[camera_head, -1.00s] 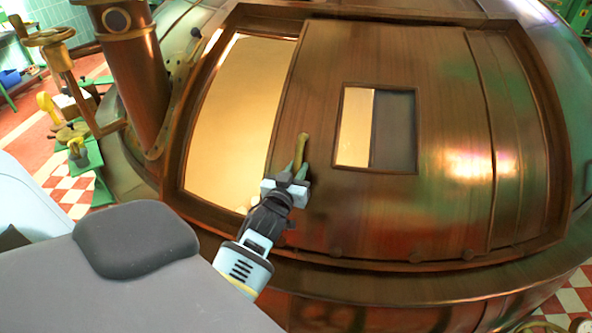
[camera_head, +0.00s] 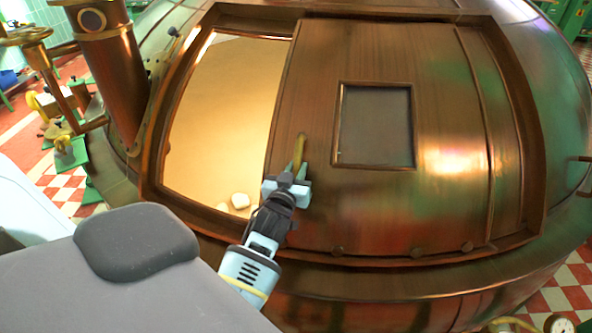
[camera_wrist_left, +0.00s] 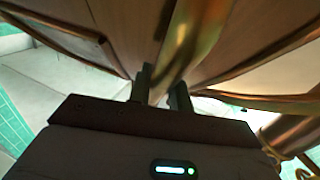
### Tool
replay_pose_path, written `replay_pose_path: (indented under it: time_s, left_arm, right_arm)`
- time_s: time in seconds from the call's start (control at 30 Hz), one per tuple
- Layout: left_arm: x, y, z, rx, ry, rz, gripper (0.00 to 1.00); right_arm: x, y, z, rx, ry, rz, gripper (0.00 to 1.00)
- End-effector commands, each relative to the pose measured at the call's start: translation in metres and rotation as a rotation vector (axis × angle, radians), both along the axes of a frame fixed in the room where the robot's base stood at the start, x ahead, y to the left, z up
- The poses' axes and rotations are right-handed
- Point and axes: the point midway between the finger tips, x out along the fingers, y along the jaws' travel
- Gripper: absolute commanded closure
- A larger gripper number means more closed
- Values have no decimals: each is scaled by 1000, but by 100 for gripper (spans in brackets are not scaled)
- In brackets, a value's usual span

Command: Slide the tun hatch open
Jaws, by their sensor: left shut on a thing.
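The tun hatch (camera_head: 440,130) is a copper sliding panel with a small dark window (camera_head: 376,125), set in a frame on the big domed copper tun. To its left the opening (camera_head: 228,115) shows a pale golden inside with a few light lumps low down. A brass handle (camera_head: 300,150) stands upright near the hatch's left edge. My left gripper (camera_head: 291,174) is shut on the handle's lower part. In the left wrist view the handle (camera_wrist_left: 183,45) runs up between the two dark fingers (camera_wrist_left: 162,88). My right gripper is in neither view.
A copper pipe column (camera_head: 115,75) rises left of the hatch frame. Green-based fittings with yellow parts (camera_head: 62,148) stand on the red and white checked floor at far left. A gauge (camera_head: 560,325) shows at the bottom right corner.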

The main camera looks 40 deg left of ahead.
Motion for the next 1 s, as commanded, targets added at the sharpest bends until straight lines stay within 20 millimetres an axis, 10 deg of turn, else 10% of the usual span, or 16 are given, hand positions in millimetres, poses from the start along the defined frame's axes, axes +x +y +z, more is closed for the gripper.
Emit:
replay_pose_path:
  time_s: [0.43, 0.47, 0.6, 1.0]
  left_arm:
    - [2, -1, 6, 5, -11, 0, 100]
    - [2, -1, 6, 5, -11, 1, 76]
    - [1, -1, 4, 4, -6, 1, 59]
    - [0, 0, 1, 1, 0, 2, 59]
  right_arm:
    - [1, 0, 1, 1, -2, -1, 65]
    - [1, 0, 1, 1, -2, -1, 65]
    - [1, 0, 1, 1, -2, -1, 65]
    - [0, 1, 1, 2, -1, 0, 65]
